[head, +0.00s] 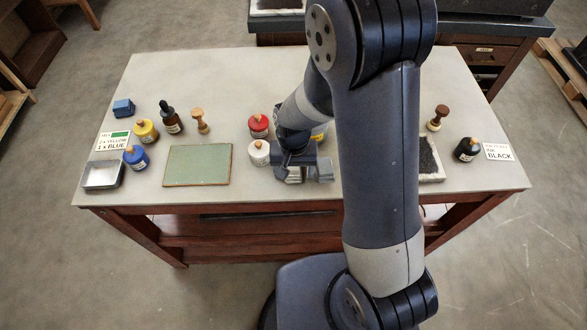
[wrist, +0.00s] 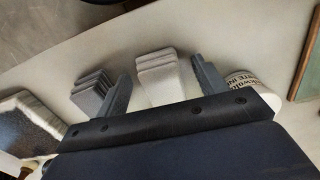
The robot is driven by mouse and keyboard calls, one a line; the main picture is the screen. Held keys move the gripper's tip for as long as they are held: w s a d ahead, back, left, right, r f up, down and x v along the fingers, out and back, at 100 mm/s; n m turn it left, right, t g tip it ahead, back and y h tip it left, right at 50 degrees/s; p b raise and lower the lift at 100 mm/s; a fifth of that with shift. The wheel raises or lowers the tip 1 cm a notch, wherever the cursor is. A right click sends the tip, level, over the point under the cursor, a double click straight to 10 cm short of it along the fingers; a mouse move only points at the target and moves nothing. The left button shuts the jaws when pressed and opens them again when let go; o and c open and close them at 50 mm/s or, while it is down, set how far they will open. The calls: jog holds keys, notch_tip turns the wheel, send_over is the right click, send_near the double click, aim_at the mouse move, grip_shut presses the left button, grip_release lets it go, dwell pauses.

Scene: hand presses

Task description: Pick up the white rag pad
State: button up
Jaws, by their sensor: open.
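The white rag pad (wrist: 158,76), a layered white block, stands between the two fingers of my gripper (wrist: 161,68) in the wrist view. The gripper is open, with one finger on each side of the pad; small gaps seem to show, and I cannot tell whether either finger touches. In the head view my gripper (head: 303,166) is low over the table's front middle, and the arm hides much of that spot. A grey layered pad (wrist: 92,92) stands just outside the left finger in the wrist view.
A white ink jar (wrist: 240,78) is close outside the right finger. It also shows in the head view (head: 259,153), with a red jar (head: 258,126) behind it. A green plate (head: 198,165) lies to the left. A dark inked slab (head: 429,158) lies to the right, partly behind my arm.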

aim_at(294, 169)
jog(key=shift+c, duration=0.2)
jog(key=c, duration=1)
jog(key=shift+r, duration=0.1)
notch_tip(294, 169, up, 10)
jog(key=shift+f, duration=0.1)
